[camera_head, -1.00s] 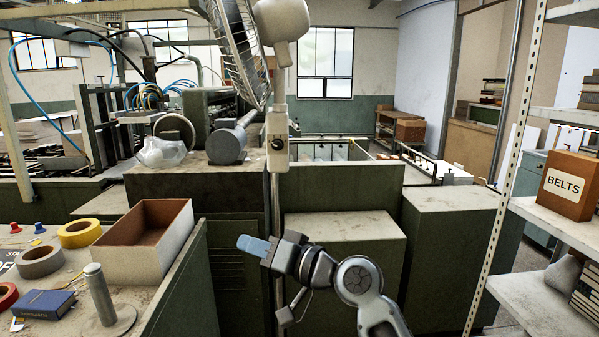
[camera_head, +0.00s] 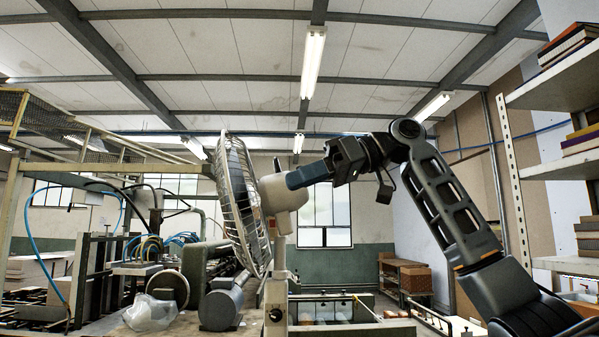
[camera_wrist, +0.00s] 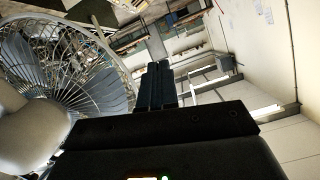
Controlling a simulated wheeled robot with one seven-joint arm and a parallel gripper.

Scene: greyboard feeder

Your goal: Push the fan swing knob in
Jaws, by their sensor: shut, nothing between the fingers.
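The fan's wire cage (camera_head: 240,200) stands edge-on on its stand in the head view, with the cream motor housing (camera_head: 285,200) behind it. My gripper (camera_head: 290,180), with blue fingers, is shut and empty. It reaches in from the right, its tips at the upper right of the housing; I cannot tell whether they touch. The wrist view shows the shut fingers (camera_wrist: 157,68), the cage (camera_wrist: 60,65) and the rounded housing (camera_wrist: 32,135) at the left.
A box with a dark knob (camera_head: 276,314) is on the fan's pole below the housing. Machinery with blue hoses (camera_head: 155,245) stands behind the fan. A shelf (camera_head: 560,90) rises at the right.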

